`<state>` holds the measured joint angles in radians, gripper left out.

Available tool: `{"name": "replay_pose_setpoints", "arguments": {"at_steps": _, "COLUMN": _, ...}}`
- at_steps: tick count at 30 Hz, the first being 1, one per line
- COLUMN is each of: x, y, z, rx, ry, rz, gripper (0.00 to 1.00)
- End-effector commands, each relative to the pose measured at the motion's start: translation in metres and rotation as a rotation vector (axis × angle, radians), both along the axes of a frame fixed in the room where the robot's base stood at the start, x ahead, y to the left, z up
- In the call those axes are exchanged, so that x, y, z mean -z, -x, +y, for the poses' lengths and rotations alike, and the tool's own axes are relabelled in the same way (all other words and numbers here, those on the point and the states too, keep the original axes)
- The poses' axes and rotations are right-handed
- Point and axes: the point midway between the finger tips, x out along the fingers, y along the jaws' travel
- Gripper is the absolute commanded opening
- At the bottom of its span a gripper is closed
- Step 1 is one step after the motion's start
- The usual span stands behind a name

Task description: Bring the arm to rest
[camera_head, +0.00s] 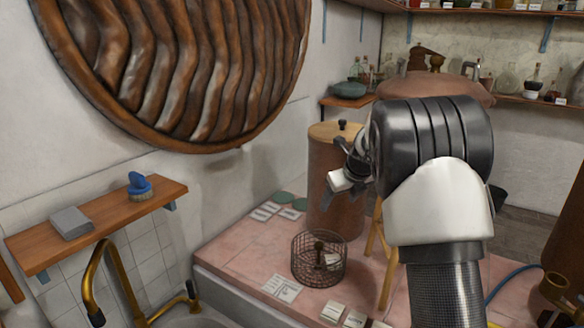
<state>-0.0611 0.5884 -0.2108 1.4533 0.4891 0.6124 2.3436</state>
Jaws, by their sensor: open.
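My gripper (338,186) is in the middle of the head view, at the left end of my raised arm. The arm comes up from the lower right, with a white and dark grey joint. The gripper hangs in front of a tall brown cylinder (330,215) with a wooden lid and black knob. Its jaws look small from here and hold nothing that I can see. The arm hides part of the space behind it.
A wire basket (318,268) stands on the pink tiled counter (235,262) below the gripper, with small cards around it. A brass tap (92,272) rises at lower left, under a wooden shelf (110,220). A wooden stand and blue hose (515,278) are near the arm.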

Motion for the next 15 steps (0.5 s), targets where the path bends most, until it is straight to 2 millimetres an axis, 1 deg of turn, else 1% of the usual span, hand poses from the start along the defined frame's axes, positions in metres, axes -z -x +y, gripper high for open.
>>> {"name": "replay_pose_setpoints", "arguments": {"at_steps": 1, "x": -0.022, "y": 0.015, "z": 0.002, "rx": -0.085, "ry": 0.046, "rz": -0.019, "gripper": 0.66}}
{"name": "replay_pose_setpoints", "arguments": {"at_steps": 2, "x": -0.033, "y": 0.027, "z": 0.003, "rx": -0.152, "ry": 0.082, "rz": -0.027, "gripper": 0.66}}
{"name": "replay_pose_setpoints", "arguments": {"at_steps": 3, "x": -0.047, "y": 0.044, "z": 0.006, "rx": -0.249, "ry": 0.136, "rz": -0.037, "gripper": 0.66}}
{"name": "replay_pose_setpoints", "arguments": {"at_steps": 5, "x": -0.067, "y": 0.072, "z": 0.009, "rx": -0.404, "ry": 0.223, "rz": -0.055, "gripper": 0.66}}
{"name": "replay_pose_setpoints", "arguments": {"at_steps": 6, "x": -0.079, "y": 0.091, "z": 0.012, "rx": -0.509, "ry": 0.281, "rz": -0.067, "gripper": 0.66}}
{"name": "replay_pose_setpoints", "arguments": {"at_steps": 8, "x": -0.094, "y": 0.121, "z": 0.015, "rx": -0.667, "ry": 0.373, "rz": -0.086, "gripper": 0.66}}
{"name": "replay_pose_setpoints", "arguments": {"at_steps": 9, "x": -0.103, "y": 0.141, "z": 0.017, "rx": -0.772, "ry": 0.434, "rz": -0.098, "gripper": 0.66}}
{"name": "replay_pose_setpoints", "arguments": {"at_steps": 11, "x": -0.115, "y": 0.172, "z": 0.020, "rx": -0.931, "ry": 0.528, "rz": -0.118, "gripper": 0.66}}
{"name": "replay_pose_setpoints", "arguments": {"at_steps": 12, "x": -0.120, "y": 0.193, "z": 0.022, "rx": -1.037, "ry": 0.592, "rz": -0.129, "gripper": 0.66}}
{"name": "replay_pose_setpoints", "arguments": {"at_steps": 14, "x": -0.127, "y": 0.224, "z": 0.024, "rx": -1.197, "ry": 0.690, "rz": -0.146, "gripper": 0.66}}
{"name": "replay_pose_setpoints", "arguments": {"at_steps": 15, "x": -0.130, "y": 0.245, "z": 0.025, "rx": -1.304, "ry": 0.757, "rz": -0.156, "gripper": 0.66}}
